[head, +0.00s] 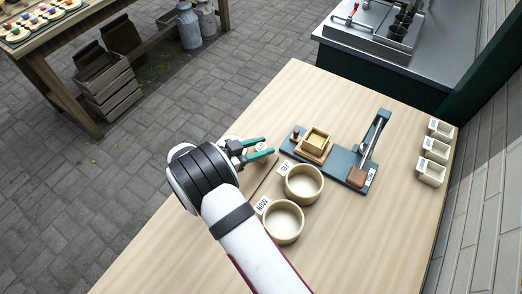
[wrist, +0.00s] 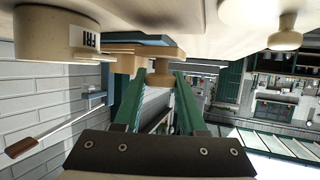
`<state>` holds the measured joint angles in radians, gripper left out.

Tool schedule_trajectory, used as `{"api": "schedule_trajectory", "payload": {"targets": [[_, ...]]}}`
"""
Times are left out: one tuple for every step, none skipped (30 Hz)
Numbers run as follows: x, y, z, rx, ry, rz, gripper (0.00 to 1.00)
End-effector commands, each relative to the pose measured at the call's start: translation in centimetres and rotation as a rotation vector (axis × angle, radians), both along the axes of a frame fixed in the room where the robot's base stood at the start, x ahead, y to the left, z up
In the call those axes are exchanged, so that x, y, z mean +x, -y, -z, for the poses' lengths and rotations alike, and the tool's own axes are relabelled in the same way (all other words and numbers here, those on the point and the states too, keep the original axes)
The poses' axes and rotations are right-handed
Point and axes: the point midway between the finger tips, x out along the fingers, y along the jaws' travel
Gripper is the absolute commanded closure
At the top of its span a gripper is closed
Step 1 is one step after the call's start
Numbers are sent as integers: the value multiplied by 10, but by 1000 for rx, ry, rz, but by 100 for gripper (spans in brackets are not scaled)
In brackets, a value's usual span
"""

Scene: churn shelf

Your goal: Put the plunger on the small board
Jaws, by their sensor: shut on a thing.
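My gripper (head: 265,147) has green fingers and reaches over the table at the left of the blue-grey press board (head: 342,172). It is shut on a small piece, which I take to be the plunger; in the wrist view a brown wooden handle (wrist: 164,79) shows at the fingertips. In the head view a small pale part shows between the fingers; its lower end is not clear. The press board bears a square wooden mould (head: 316,141), a short brown peg (head: 296,131) and a lever with a brown block (head: 357,177). I cannot tell which piece is the small board.
Two round pale bowls, one labelled FRI (head: 318,194) and one nearer (head: 297,232), stand close to my gripper and arm. Several small white boxes (head: 434,150) line the right edge. A pale knobbed piece (wrist: 285,40) shows in the wrist view. The front right of the table is clear.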

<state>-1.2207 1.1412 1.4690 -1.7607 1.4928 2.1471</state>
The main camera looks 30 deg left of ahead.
Motion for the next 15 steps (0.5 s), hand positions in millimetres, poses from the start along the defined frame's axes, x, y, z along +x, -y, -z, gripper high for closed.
{"api": "schedule_trajectory", "payload": {"targets": [[0,1,11,-4,-2,-1,100],[0,0,15,-3,-1,0,100],[0,1,20,-2,-1,0,100],[0,1,22,-1,-1,1,100],[0,1,22,0,0,0,100],[0,1,22,0,0,0,100],[0,1,22,0,0,0,100],[0,1,22,0,0,0,100],[0,1,22,0,0,0,100],[0,1,22,0,0,0,100],[0,1,22,0,0,0,100],[0,1,23,0,0,0,100],[0,1,24,0,0,0,100],[0,1,25,0,0,0,100],[0,0,25,0,0,0,54]]}}
